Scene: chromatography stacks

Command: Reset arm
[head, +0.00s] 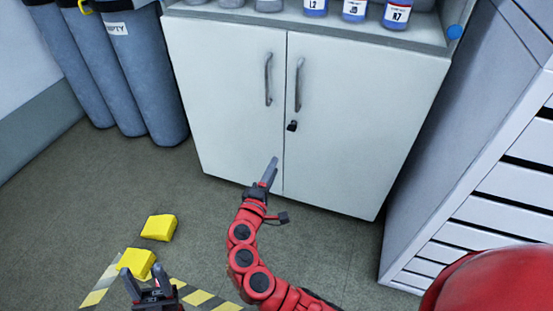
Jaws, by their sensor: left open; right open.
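My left gripper (143,273) is at the bottom left of the head view. Its two dark fingers are spread apart, with nothing between them. It appears over the floor beside a yellow block (136,262), which shows partly behind its fingers. My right gripper (272,168) is at the end of the red arm in the middle of the view, pointing up the picture in front of the white cabinet (225,120). It is seen edge-on, so its fingers overlap. No object shows in it. I cannot tell whether it touches the cabinet door.
The cabinet has two handles and a dark lock (292,126). Labelled bottles (354,10) stand on top. Grey gas cylinders (145,80) stand at the left, a drawer unit (480,225) at the right. Another yellow block (159,227) and striped tape (200,298) are on the floor.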

